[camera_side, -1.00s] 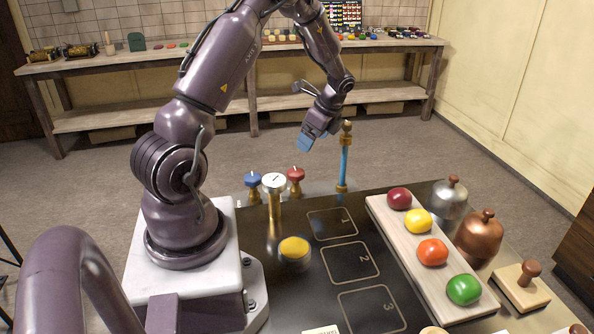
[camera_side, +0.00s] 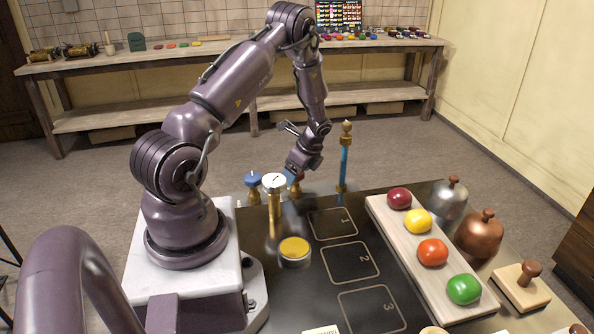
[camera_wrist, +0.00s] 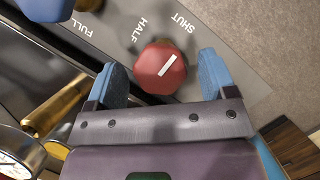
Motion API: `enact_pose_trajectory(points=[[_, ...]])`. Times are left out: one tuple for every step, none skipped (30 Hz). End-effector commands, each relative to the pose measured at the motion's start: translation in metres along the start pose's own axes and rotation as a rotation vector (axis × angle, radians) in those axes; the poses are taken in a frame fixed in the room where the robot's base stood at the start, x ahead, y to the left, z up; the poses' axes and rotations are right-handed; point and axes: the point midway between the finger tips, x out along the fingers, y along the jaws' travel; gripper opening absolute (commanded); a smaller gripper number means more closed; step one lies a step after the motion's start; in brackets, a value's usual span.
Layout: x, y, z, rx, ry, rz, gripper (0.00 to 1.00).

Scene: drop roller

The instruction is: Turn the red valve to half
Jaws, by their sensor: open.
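The red valve (camera_wrist: 160,68) is a faceted knob with a white pointer line. In the wrist view the line slants up and right, toward the word SHUT on the plate (camera_wrist: 120,45); HALF and FULL are printed farther left. My gripper (camera_wrist: 161,62) is open, with one blue finger on each side of the knob.
A blue valve (camera_side: 253,180) and a white-faced gauge (camera_side: 274,181) on a brass post stand close on the left. A blue tube with a brass top (camera_side: 344,160) stands to the right. A yellow button (camera_side: 294,249) is in front.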

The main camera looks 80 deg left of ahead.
Motion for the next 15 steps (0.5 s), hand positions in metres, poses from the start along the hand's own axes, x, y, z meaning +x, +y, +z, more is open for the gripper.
enact_pose_trajectory(points=[[0.0001, -0.0001, 0.0002, 0.0, 0.0, 0.0, 0.77], [0.0, -0.0001, 0.0002, 0.0, 0.0, 0.0, 0.77], [-0.0001, -0.0001, 0.0002, 0.0, 0.0, 0.0, 0.77], [-0.0001, -0.0001, 0.0002, 0.0, 0.0, 0.0, 0.77], [-0.0001, -0.0001, 0.0002, 0.0, 0.0, 0.0, 0.73], [-0.0002, -0.0001, 0.0002, 0.0, 0.0, 0.0, 0.64], [-0.0002, -0.0001, 0.0002, 0.0, 0.0, 0.0, 0.57], [-0.0002, -0.0001, 0.0002, 0.0, 0.0, 0.0, 0.5], [-0.0003, -0.0001, 0.0001, 0.0, 0.0, 0.0, 0.41], [-0.0003, -0.0001, 0.0001, 0.0, 0.0, 0.0, 0.34], [-0.0003, -0.0001, 0.0001, 0.0, 0.0, 0.0, 0.29], [-0.0003, -0.0001, 0.0001, 0.0, 0.0, 0.0, 0.29], [-0.0004, -0.0001, 0.0001, 0.0, 0.0, 0.0, 0.29], [-0.0004, -0.0001, 0.0001, -0.001, 0.0, 0.0, 0.29], [-0.0004, -0.0001, 0.0001, -0.002, 0.0, 0.001, 0.29]])
